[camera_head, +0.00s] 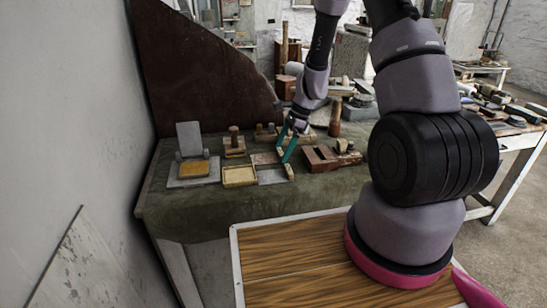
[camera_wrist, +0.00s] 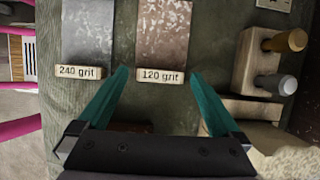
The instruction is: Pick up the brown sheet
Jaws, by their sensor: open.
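The brown sheet (camera_wrist: 162,32) lies flat on the green cloth in the wrist view, with a pale block reading "120 grit" (camera_wrist: 161,76) at its near end. In the head view the brown sheet (camera_head: 264,158) shows partly on the table, near my gripper (camera_head: 283,153). In the wrist view my gripper (camera_wrist: 159,73) is open and empty. Its teal fingertips appear on either side of the "120 grit" block, apart from the sheet. Height above the cloth is hard to judge. A grey sheet (camera_wrist: 88,32) with a "240 grit" block (camera_wrist: 79,72) lies to the left.
A wooden block with handled tools (camera_wrist: 262,60) stands right of the brown sheet in the wrist view. In the head view, a shallow wooden tray (camera_head: 239,177) and a reddish-brown wooden block (camera_head: 320,158) stand nearby. The cloth's front part (camera_head: 215,212) is clear.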

